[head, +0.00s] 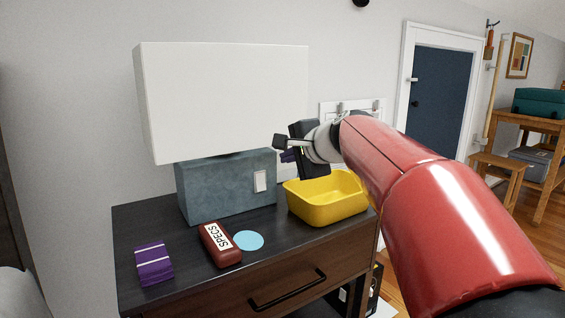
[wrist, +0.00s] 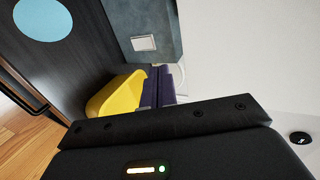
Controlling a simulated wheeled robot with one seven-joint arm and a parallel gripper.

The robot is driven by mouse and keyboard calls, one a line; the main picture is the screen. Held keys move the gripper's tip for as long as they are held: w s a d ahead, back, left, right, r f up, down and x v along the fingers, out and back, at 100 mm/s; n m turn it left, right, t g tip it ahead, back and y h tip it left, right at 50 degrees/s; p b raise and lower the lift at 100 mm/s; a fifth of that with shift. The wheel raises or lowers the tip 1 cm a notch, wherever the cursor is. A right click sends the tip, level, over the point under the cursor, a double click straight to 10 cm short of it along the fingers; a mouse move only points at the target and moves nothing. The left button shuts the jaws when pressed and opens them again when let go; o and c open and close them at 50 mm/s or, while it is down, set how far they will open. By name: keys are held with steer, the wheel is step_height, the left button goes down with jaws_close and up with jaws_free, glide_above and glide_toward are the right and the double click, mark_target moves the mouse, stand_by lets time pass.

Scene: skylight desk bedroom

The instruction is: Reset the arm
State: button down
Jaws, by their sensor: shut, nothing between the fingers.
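My gripper (head: 284,149) is raised in front of the blue-grey lamp base's right side, up and left of the yellow bin (head: 327,206). Its fingers are together with nothing between them, and they also show in the wrist view (wrist: 160,84). My red arm reaches in from the lower right and hides part of the wall and the bin's right end. In the wrist view the yellow bin (wrist: 112,96) lies beyond the fingers and is partly hidden by them and the gripper body.
On the dark nightstand (head: 190,262) stand a lamp with a blue-grey base (head: 225,187) and white shade (head: 225,100), a purple box (head: 153,264), a brown SPECS case (head: 220,244) and a light blue disc (head: 249,240). A stool (head: 497,170) stands at the right.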

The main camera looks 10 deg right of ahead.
steer(key=shift+s+r, duration=0.1)
steer(key=shift+s, duration=0.05)
steer(key=s+a+f+n+g+h, duration=0.1)
steer(key=s+f+n+g+h, duration=0.1)
steer(key=s+f+n, duration=0.5)
steer(key=s+a+f+n+g+h+p, duration=0.1)
steer(key=s+f+n+g, duration=0.3)
steer(key=s+f, duration=1.1)
steer(key=s+n+h, duration=0.1)
steer(key=s+n, duration=0.2)
steer(key=s, duration=0.5)
steer(key=shift+s+f+g, duration=0.35)
steer(key=shift+s+g, duration=0.05)
